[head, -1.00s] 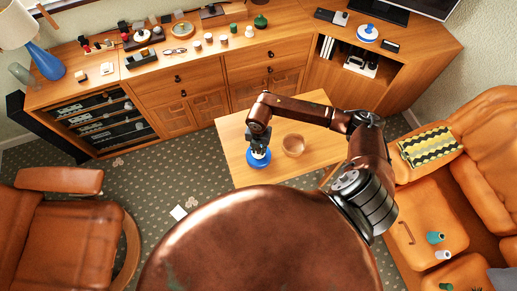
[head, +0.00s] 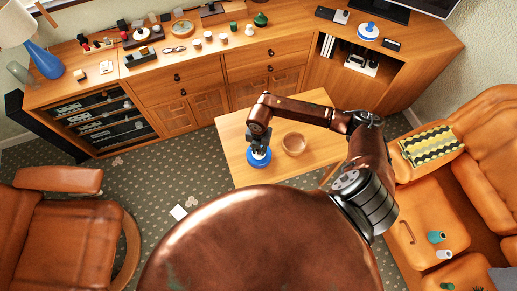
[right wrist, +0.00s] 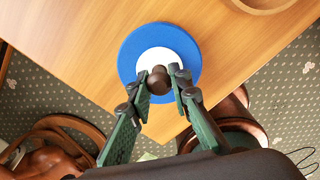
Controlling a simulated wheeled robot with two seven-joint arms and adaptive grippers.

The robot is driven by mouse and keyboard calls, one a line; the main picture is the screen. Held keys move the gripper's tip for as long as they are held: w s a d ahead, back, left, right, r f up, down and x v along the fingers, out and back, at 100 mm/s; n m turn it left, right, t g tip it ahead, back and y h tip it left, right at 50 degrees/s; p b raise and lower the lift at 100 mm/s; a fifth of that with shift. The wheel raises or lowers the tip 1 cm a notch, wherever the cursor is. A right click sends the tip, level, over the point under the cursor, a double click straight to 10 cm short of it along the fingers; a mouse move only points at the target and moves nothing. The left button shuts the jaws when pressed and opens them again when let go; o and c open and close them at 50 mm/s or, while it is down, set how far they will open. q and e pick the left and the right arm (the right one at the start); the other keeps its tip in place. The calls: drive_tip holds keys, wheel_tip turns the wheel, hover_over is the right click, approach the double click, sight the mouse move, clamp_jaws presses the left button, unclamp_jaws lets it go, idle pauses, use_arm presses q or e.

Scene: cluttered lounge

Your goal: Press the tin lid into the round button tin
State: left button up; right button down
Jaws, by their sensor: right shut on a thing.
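My right gripper (head: 258,148) points down over the near left part of the wooden table and is shut on a brown knob (right wrist: 158,76). The knob stands at the middle of a white disc, which I take as the tin lid (right wrist: 149,60). Around the white disc shows a wide blue round, likely the button tin (right wrist: 131,58); its blue also shows in the head view (head: 259,162). From above, the white disc lies within the blue outline. I cannot tell whether it is seated or how high it sits. My left gripper is out of view.
A wooden bowl (head: 293,144) stands on the table (head: 312,113) just right of the gripper. The table's edge is close by. A sideboard (head: 150,72) with many small things runs along the back. An orange sofa (head: 425,205) is at right and an armchair (head: 65,230) at left.

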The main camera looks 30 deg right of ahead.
drive_tip(key=c, duration=1.7)
unclamp_jaws()
wheel_tip(320, 180, up, 12)
drive_tip(key=shift+r, duration=0.1)
